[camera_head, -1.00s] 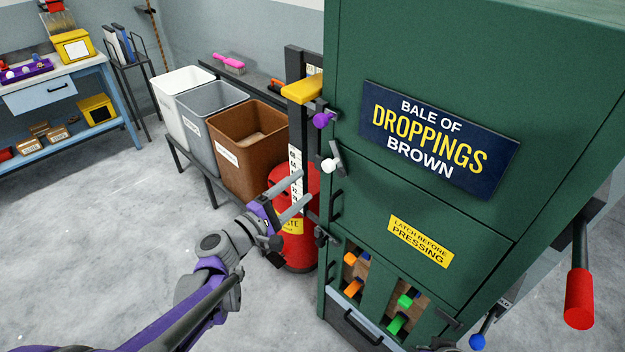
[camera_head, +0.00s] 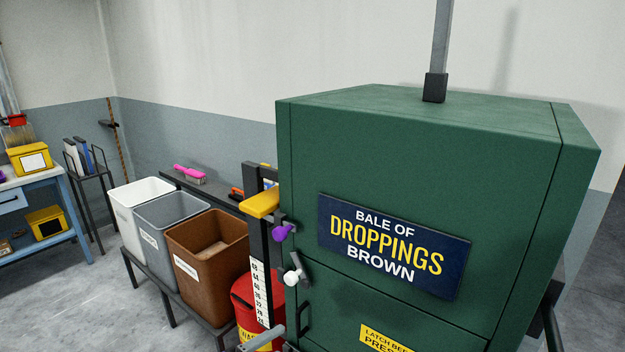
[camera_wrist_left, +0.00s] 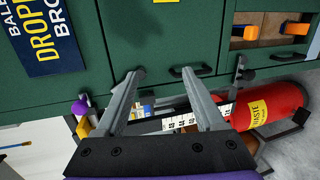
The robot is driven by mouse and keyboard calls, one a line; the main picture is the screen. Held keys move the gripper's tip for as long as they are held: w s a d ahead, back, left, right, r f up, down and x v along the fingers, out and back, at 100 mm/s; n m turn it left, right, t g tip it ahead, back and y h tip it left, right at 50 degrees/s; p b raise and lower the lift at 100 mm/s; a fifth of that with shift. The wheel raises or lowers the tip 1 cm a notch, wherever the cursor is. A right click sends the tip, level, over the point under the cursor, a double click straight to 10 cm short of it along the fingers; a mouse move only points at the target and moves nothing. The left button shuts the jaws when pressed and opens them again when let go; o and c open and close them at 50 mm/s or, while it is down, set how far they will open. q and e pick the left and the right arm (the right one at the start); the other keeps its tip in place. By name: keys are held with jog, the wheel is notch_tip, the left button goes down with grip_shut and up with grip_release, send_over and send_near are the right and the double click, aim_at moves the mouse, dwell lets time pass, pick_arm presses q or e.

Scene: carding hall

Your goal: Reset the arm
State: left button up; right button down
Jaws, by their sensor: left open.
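My left gripper (camera_wrist_left: 160,74) is open in the left wrist view, its two fingers apart with nothing held between them. It is in front of the green press cabinet (camera_wrist_left: 190,28), near a black handle (camera_wrist_left: 191,72); whether it touches anything I cannot tell. In the head view only grey finger parts (camera_head: 264,338) show at the bottom edge, left of the cabinet (camera_head: 400,135). The rest of the left arm is out of that view. My right gripper is in neither view.
A red waste bin (camera_head: 243,297) stands left of the cabinet beside a post with a number scale (camera_head: 261,290). Brown (camera_head: 205,262), grey (camera_head: 165,235) and white (camera_head: 130,205) bins stand on a low rack. A blue workbench (camera_head: 40,186) is at the far left, with open floor in front.

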pick_arm(q)
jog(key=s+f+m+g+y, duration=0.4)
jog(key=s+f+m, duration=0.25)
jog(key=s, duration=0.45)
jog(key=s+a+f+m+g+y, duration=0.2)
jog(key=s+a+f+m+y, duration=0.2)
jog(key=s+a, duration=0.4)
jog(key=shift+s+a+f+y, duration=0.15)
jog(key=shift+s+f+y, duration=0.1)
jog(key=shift+y, duration=0.65)
